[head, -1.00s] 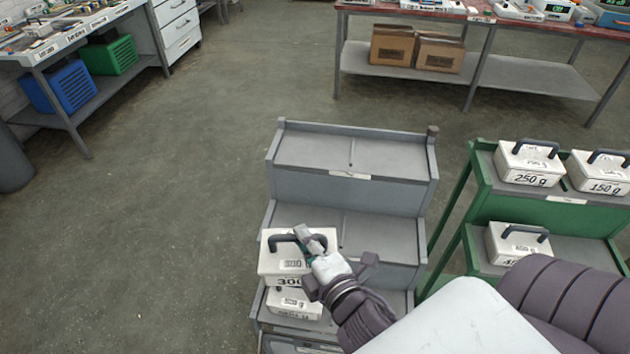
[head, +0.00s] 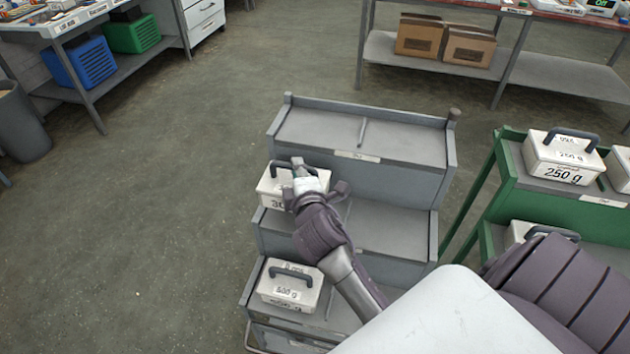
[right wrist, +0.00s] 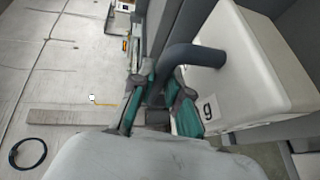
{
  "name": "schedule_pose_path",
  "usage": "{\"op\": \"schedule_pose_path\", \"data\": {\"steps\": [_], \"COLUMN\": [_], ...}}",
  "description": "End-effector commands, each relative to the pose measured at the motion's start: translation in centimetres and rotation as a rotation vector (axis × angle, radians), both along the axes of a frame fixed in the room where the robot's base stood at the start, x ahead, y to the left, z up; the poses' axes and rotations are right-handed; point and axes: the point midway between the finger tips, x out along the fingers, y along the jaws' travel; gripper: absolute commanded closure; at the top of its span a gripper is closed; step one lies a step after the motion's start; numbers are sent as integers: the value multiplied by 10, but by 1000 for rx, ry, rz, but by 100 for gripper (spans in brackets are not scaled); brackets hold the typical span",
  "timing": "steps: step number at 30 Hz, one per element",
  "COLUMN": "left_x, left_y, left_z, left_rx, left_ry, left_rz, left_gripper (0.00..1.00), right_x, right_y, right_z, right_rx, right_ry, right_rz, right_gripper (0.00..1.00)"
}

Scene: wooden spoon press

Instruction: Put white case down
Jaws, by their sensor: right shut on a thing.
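The white case (head: 271,190) has a dark handle and a label beginning "30"; my arm hides the rest of the label. It is at the left end of the middle step of the grey stepped rack (head: 392,232). I cannot tell whether it touches the step. My right gripper (head: 298,172) is shut on its handle, from above. In the right wrist view the case (right wrist: 262,60) fills the right side, with its dark handle (right wrist: 190,54) between the teal finger pads of my gripper (right wrist: 160,90). My left gripper is not in view.
Another white case (head: 290,287) stands on the rack's lower step. The top step (head: 320,130) and the right half of the middle step are empty. A green rack (head: 508,185) with white cases, one marked 250 g (head: 563,160), stands at the right. Open floor lies left.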

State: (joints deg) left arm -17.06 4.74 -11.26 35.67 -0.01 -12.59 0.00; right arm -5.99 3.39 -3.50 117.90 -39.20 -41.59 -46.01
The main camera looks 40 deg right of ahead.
Motion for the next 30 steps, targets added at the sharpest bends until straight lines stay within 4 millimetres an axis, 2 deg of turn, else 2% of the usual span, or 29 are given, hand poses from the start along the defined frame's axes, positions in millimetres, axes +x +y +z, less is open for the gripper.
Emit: {"op": "schedule_pose_path", "data": {"steps": [3,7,16,27,28,30], "left_x": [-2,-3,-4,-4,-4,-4], "left_y": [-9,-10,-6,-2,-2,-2], "left_z": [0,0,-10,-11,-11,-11], "left_rx": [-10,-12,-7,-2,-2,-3], "left_ry": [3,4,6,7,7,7], "left_rz": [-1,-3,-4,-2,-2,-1], "left_gripper": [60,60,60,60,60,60], "right_x": [-6,-9,-10,-10,-10,-10], "right_y": [-19,-28,-29,-29,-29,-29], "right_z": [-12,-17,-55,-60,-61,-61], "right_rx": [-3,-1,2,0,1,0], "right_ry": [0,-3,-1,-2,1,0], "right_rz": [0,2,2,3,2,2], "right_gripper": [100,100,100,100,83,72]}}
